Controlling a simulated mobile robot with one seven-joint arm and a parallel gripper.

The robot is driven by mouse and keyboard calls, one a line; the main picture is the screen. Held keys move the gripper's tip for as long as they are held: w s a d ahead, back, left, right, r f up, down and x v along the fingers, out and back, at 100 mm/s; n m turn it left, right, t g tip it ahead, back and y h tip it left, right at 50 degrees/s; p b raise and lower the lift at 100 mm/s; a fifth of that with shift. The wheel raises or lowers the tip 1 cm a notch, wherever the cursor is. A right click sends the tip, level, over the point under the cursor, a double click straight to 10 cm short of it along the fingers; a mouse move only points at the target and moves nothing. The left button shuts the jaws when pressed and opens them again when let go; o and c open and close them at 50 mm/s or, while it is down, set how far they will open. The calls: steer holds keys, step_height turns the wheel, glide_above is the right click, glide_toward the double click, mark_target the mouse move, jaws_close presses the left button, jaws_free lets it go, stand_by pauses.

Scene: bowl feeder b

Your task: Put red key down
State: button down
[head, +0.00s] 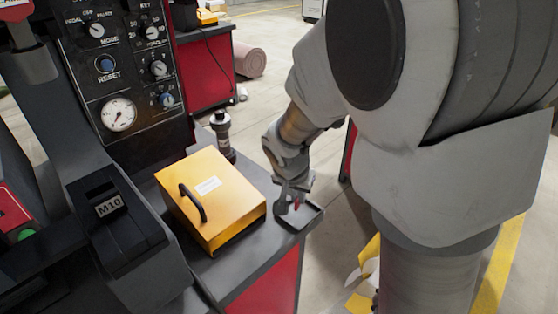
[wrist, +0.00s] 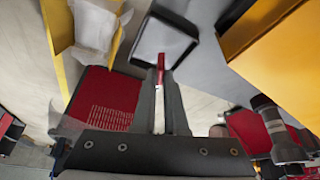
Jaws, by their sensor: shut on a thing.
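The red key (wrist: 161,62) is held between the two fingertips of my gripper (wrist: 161,78) in the wrist view. In the head view my gripper (head: 291,198) points down at the table's corner, and a small bit of red shows at its fingers. A small square dark tray (head: 309,219) lies directly below it; it also shows in the wrist view (wrist: 141,48). The key appears over the tray's near side. I cannot tell whether it touches the tray. Most of the key is hidden in the head view.
A yellow box (head: 210,215) with a black handle stands left of the tray. A dark cylinder (head: 222,135) stands behind the box. The control panel (head: 120,80) rises at the back left. The table's edge runs close beside the tray.

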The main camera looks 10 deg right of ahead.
mark_target(298, 207)
steer(key=shift+f+b, duration=0.45)
steer(key=shift+f, duration=1.45)
steer(key=shift+f+b, duration=0.2)
steer(key=shift+b, duration=0.1)
steer(key=c, duration=1)
jaws_free()
steer(key=shift+o, duration=0.2)
steer(key=shift+r, duration=0.15)
